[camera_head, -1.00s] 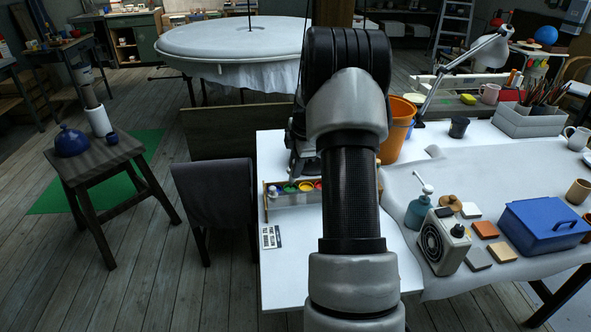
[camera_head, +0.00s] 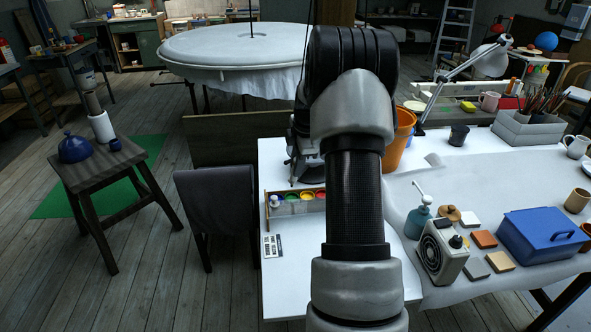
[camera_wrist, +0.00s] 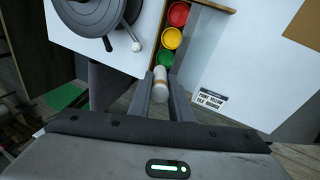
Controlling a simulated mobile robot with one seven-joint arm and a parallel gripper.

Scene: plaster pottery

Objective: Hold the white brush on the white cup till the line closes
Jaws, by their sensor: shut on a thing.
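In the wrist view my gripper (camera_wrist: 160,88) is shut on a short whitish cylinder (camera_wrist: 159,80), apparently the white brush seen from its end. The rest of it is hidden beneath the fingers. It overlaps the green paint pot (camera_wrist: 166,58) in the picture; I cannot tell whether it touches anything. A dark grey disc turntable (camera_wrist: 92,12) with a small white-knobbed lever lies at upper left. I cannot make out the white cup in either view.
A paint tray (camera_head: 297,209) with blue, green, yellow and red pots stands on the white table (camera_head: 290,280), beside a printed card (camera_head: 272,246). An orange bucket (camera_head: 398,150) stands behind my arm. A blue box (camera_head: 540,236) and a spray bottle (camera_head: 418,222) are to the right.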

